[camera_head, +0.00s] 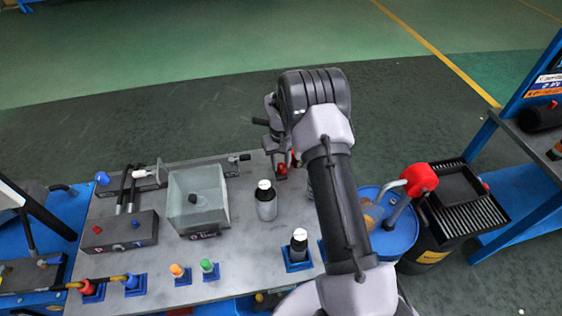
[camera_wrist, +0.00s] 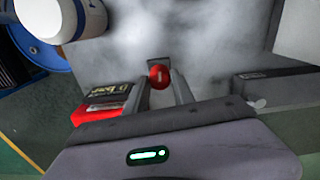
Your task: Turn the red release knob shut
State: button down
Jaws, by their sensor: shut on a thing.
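The red release knob (camera_wrist: 159,76) shows as a round red ball between the fingers of my gripper (camera_wrist: 161,84) in the wrist view. The fingers lie on either side of it and are shut on it. In the head view my gripper (camera_head: 282,160) is at the far edge of the grey bench, partly hidden by my arm. A small red part (camera_head: 281,170) shows there below it. The knob's turn angle cannot be told.
A white-capped bottle (camera_head: 266,202) stands nearby on the bench (camera_head: 240,245). A clear bin (camera_head: 196,200) and a dark control box (camera_head: 120,232) are to the left. A blue drum (camera_head: 398,238) is right of my arm. A labelled black-and-red part (camera_wrist: 105,103) sits beside the fingers.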

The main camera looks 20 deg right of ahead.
aim_at(281, 165)
jog(key=shift+w+n, duration=0.1)
jog(key=shift+n, duration=0.5)
jog(key=c, duration=1.1)
grip_release()
jog(key=shift+o, duration=0.2)
notch_tip(281, 165, up, 17)
jog(key=p, duration=0.4)
jog(key=shift+r, duration=0.2)
